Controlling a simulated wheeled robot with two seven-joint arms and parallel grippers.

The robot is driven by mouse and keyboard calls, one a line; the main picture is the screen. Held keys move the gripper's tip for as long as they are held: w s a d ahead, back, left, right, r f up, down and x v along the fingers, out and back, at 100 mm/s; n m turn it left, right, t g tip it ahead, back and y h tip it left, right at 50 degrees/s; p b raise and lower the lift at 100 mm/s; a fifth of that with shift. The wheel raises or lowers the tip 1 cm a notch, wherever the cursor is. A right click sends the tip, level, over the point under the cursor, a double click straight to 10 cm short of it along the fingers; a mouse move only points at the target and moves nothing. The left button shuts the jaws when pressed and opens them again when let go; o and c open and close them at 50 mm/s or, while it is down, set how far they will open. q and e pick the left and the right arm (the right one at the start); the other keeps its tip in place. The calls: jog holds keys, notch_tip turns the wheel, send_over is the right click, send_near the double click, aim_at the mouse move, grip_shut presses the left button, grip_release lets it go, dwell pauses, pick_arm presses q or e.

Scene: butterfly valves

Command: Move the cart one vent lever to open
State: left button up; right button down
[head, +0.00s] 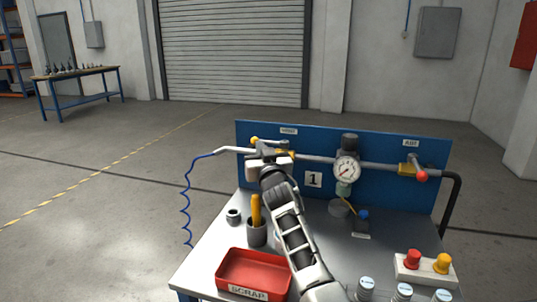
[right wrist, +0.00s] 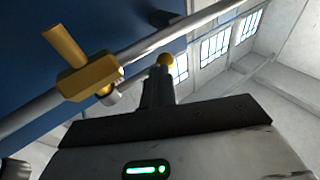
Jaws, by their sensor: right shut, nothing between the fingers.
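The vent valve sits on the pipe in front of the blue panel, under a white label (head: 289,131). Its brass body (head: 287,153) shows partly behind my right gripper (head: 266,147) in the head view, and clearly in the right wrist view (right wrist: 90,80). The lever's yellow ball (head: 255,141) shows just left of the gripper; the lever's shaft is mostly hidden. My left gripper is not in view.
Cart one's panel (head: 385,190) also carries a gauge (head: 347,169) and an air valve with a red ball (head: 421,175). A red scrap tray (head: 254,271), a cup (head: 257,233) and a button box (head: 424,268) stand on the top. A blue coiled hose (head: 187,200) hangs left.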

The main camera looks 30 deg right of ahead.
jog(key=shift+r, duration=0.1)
jog(key=s+a+r, duration=0.7)
jog(key=s+r, duration=0.5)
jog(key=shift+r, duration=0.4)
jog(key=shift+s+f, duration=0.1)
